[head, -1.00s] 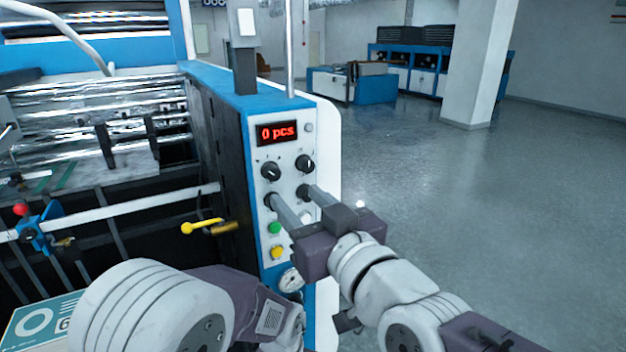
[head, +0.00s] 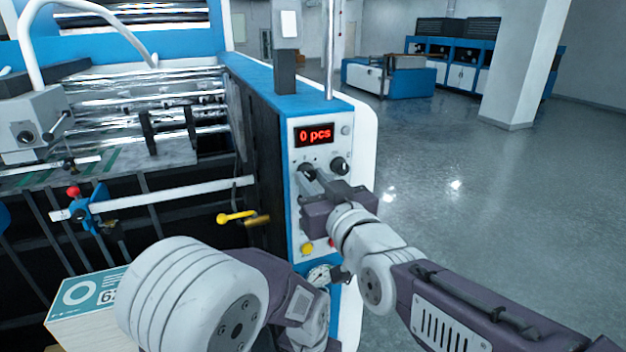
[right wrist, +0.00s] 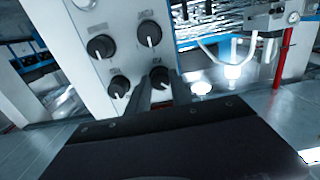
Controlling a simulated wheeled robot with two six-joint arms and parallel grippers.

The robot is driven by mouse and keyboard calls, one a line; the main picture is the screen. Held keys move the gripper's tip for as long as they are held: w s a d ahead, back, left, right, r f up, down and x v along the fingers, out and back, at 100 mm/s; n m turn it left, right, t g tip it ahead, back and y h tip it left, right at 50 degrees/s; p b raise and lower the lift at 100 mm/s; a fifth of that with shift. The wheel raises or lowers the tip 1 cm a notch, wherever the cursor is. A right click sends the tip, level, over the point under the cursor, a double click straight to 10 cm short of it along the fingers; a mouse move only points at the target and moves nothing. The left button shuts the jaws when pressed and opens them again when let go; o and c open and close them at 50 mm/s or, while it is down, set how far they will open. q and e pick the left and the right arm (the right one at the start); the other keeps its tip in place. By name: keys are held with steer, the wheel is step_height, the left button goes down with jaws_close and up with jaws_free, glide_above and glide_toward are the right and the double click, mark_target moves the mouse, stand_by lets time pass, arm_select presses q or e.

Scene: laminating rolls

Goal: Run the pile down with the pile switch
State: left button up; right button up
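The white control panel (head: 358,126) carries a red display (head: 314,135) reading "0 pcs" with knobs below it. My right gripper (head: 313,178) is at the upper-left knob (head: 306,168); the upper-right knob (head: 339,166) is beside it. The gripper hides the lower knobs in the head view. The right wrist view shows the panel upside down, with the knob (right wrist: 160,77) between my two narrowed fingertips (right wrist: 160,88). The fingers appear to close on its sides. Another three knobs show there, clear of the fingers. My left gripper cannot be made out.
A yellow button (head: 307,249) is low on the panel. A yellow-handled lever (head: 236,216) sticks out left of it. A box-like stack with a teal top (head: 80,292) is at lower left. The floor (head: 450,230) to the right is clear.

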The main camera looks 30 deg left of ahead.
jaws_close()
steer(key=shift+f+m+b, duration=0.15)
steer(key=shift+m+b, duration=1.55)
steer(key=shift+m, duration=0.1)
steer(key=shift+m+b, duration=0.65)
steer(key=shift+m, duration=0.55)
steer(key=shift+m+b, duration=0.45)
steer(key=shift+m, duration=0.95)
steer(key=o, duration=0.9)
jaws_free()
steer(key=shift+r, duration=0.2)
